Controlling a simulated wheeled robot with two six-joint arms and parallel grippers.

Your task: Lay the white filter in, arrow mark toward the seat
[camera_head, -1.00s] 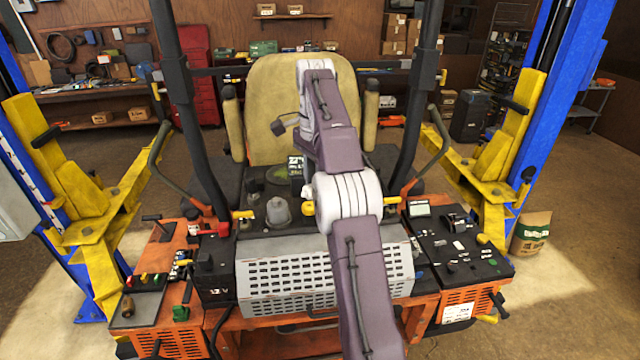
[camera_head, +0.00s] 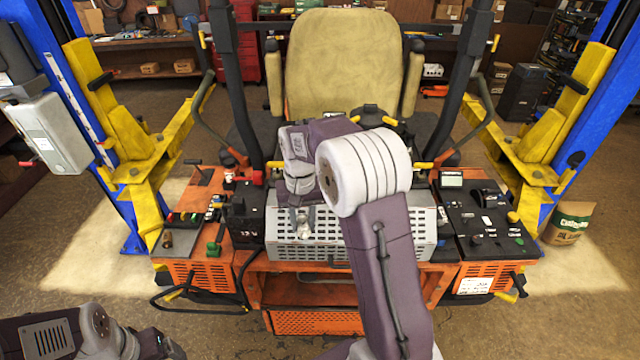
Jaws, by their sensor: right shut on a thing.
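My right gripper (camera_head: 303,218) points down in front of the perforated grey panel (camera_head: 345,245) of the mower. It is shut on a small pale thing (camera_head: 303,228), which looks like the white filter. The filter is too small in this view for its arrow mark to be made out. The beige seat (camera_head: 342,65) stands behind, at the far side of the mower. My right arm covers much of the deck in front of the seat, so where the filter lies in is hidden.
Orange side boxes with a left control panel (camera_head: 195,222) and a right control panel (camera_head: 485,220) flank the grey panel. Black upright bars rise beside the seat. Yellow lift arms and blue posts stand on both sides.

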